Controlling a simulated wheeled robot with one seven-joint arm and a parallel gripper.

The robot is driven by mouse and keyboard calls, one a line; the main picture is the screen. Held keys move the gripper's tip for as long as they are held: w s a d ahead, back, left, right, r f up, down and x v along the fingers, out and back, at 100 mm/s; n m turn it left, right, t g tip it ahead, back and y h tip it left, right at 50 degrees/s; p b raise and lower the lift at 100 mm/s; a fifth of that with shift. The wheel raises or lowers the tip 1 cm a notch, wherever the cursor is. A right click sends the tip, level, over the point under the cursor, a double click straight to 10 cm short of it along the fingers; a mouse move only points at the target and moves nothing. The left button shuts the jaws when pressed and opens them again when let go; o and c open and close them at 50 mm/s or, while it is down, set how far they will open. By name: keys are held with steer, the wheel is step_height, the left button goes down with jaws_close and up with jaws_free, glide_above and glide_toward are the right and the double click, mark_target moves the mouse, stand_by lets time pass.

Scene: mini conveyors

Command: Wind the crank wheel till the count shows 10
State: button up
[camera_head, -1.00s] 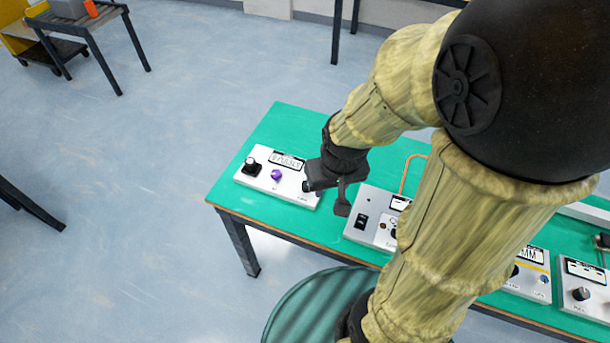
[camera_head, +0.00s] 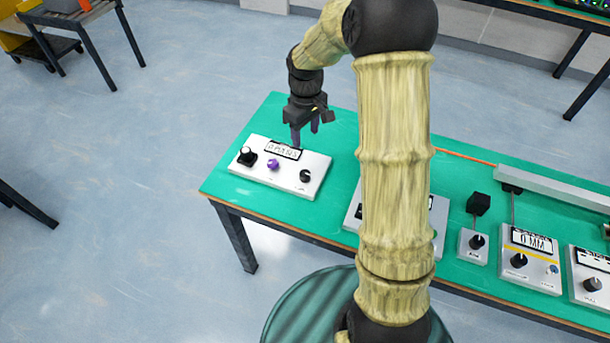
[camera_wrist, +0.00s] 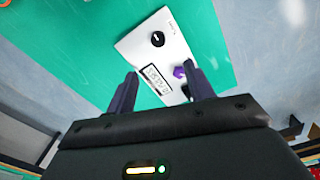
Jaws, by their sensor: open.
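A white control box (camera_head: 315,163) lies on the green table, with a small display (camera_head: 283,151) whose reading is too blurred to be sure of. It carries a black knob (camera_head: 247,156) at its left, a purple knob (camera_head: 273,165) and a black dial (camera_head: 305,176) at its right. I cannot tell for certain which is the crank wheel. My gripper (camera_head: 306,135) is open and empty, above the box's back edge, fingers down. In the wrist view the dial (camera_wrist: 158,39) and purple knob (camera_wrist: 179,72) lie beyond the fingers; the left knob is partly hidden.
The green table (camera_head: 335,128) runs right, with a box showing 0 MM (camera_head: 530,262), a small box with a knob (camera_head: 473,246) and a grey conveyor rail (camera_head: 555,188). My arm hides part of another white box (camera_head: 354,215). Bare tabletop lies behind the left box.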

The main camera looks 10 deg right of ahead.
mark_target(305, 173)
steer(key=shift+w+f, duration=0.35)
steer(key=shift+w, duration=0.2)
step_height(305, 173, down, 17)
steer(key=shift+f+p, duration=0.2)
steer(key=shift+p, duration=0.2)
steer(key=shift+d, duration=0.1)
steer(key=c, duration=1)
